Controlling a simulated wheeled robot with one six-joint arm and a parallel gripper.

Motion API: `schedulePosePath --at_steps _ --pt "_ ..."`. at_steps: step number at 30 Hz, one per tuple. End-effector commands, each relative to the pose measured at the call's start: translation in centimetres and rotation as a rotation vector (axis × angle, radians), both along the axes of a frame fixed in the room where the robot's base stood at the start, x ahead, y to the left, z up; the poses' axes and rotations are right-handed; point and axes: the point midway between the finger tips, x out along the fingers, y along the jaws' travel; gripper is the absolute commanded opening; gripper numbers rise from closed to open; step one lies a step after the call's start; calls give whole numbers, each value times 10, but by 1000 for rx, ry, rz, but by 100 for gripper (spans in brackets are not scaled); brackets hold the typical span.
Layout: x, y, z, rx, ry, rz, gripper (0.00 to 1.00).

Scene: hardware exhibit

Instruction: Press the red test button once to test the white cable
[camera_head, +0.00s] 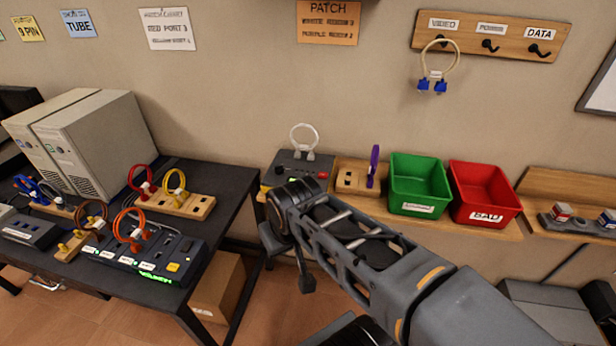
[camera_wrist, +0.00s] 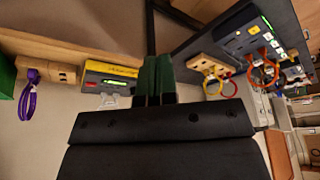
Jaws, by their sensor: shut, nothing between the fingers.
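The tester (camera_head: 285,165) is a dark box on the wooden wall shelf in the head view, with the red test button (camera_head: 322,176) at its front right. The white cable (camera_head: 304,130) stands in a loop on its top, its white plugs at the box. In the wrist view, which is upside down, the tester (camera_wrist: 122,72) shows a yellow strip and a small green light; the white cable (camera_wrist: 108,101) is below it. My gripper (camera_wrist: 155,62) is shut and empty, apart from the tester in that view. The head view does not show its fingertips clearly.
A wooden holder with a purple cable (camera_head: 374,165), a green bin (camera_head: 418,184) and a red bin (camera_head: 484,193) stand right of the tester. A dark table (camera_head: 225,180) at left holds several coloured cables. A cream cable with blue plugs (camera_head: 440,65) hangs from a hook.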

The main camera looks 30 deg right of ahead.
Motion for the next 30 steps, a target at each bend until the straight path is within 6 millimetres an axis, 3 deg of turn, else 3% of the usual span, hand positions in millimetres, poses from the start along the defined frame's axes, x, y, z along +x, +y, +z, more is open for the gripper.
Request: schedulePosePath --at_steps 8,11,14,17,21,25,30 --pt "4 -1 1 7 -4 -11 0" --pt "23 -8 5 37 -22 -62 0" --pt "60 -24 12 98 -63 -161 0" --pt "108 -54 20 170 -126 -289 0" --pt "167 -111 26 260 -225 -463 0" --pt "206 -168 26 321 -310 -597 0" --pt "234 -229 24 372 -398 -723 0"
